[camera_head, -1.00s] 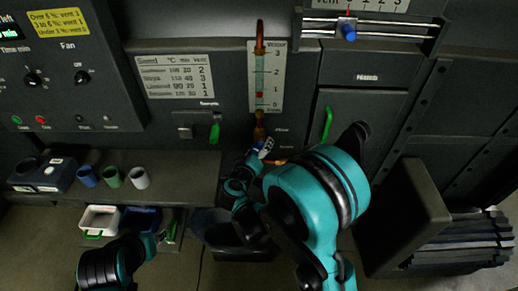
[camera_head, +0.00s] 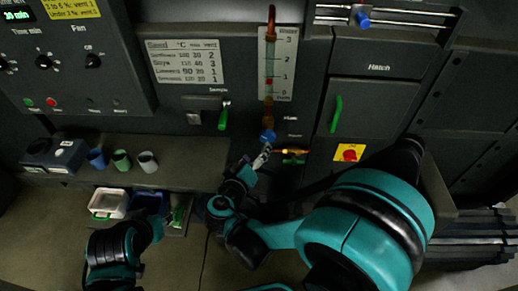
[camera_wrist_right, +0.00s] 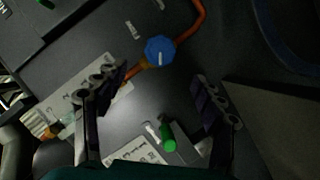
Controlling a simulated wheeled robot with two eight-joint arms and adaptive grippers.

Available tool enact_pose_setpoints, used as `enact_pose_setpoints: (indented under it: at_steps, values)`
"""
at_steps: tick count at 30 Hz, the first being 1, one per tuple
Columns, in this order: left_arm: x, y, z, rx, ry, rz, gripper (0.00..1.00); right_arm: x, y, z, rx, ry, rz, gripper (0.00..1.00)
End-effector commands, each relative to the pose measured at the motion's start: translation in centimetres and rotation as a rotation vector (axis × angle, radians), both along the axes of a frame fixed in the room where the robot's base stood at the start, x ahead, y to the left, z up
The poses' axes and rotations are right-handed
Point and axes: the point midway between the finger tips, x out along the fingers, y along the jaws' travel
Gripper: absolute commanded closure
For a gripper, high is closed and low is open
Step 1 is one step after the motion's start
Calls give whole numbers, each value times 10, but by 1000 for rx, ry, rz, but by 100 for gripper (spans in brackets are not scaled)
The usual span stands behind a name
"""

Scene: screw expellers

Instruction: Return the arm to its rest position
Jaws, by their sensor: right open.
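My right gripper (camera_head: 262,158) is open and empty in front of the machine panel, just below the blue knob (camera_head: 268,136) at the foot of the sight glass (camera_head: 269,65). In the right wrist view its two fingers (camera_wrist_right: 157,95) stand wide apart. The blue knob (camera_wrist_right: 160,51) shows beyond them, on an orange pipe, with nothing gripping it. My right arm is large at the lower right of the head view, stretched towards the panel.
A green sample handle (camera_head: 223,117), a green hatch handle (camera_head: 337,114) and a red knob (camera_head: 349,153) on a yellow plate are on the panel. Several small cups, one of them green (camera_head: 121,160), stand on the left shelf. A white tray (camera_head: 108,203) sits lower.

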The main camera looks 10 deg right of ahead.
Motion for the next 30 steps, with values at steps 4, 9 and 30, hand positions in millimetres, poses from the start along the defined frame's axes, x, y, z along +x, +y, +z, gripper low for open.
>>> enact_pose_setpoints:
  at_steps: [4,9,30]
  values:
    - [0,0,0,0,0,0,65,-1,1,1,0,0,-1,31]
    - [0,0,0,0,0,0,65,-1,0,0,0,0,-1,31]
    - [0,0,0,0,0,0,65,-73,-79,-19,384,381,-40,31]
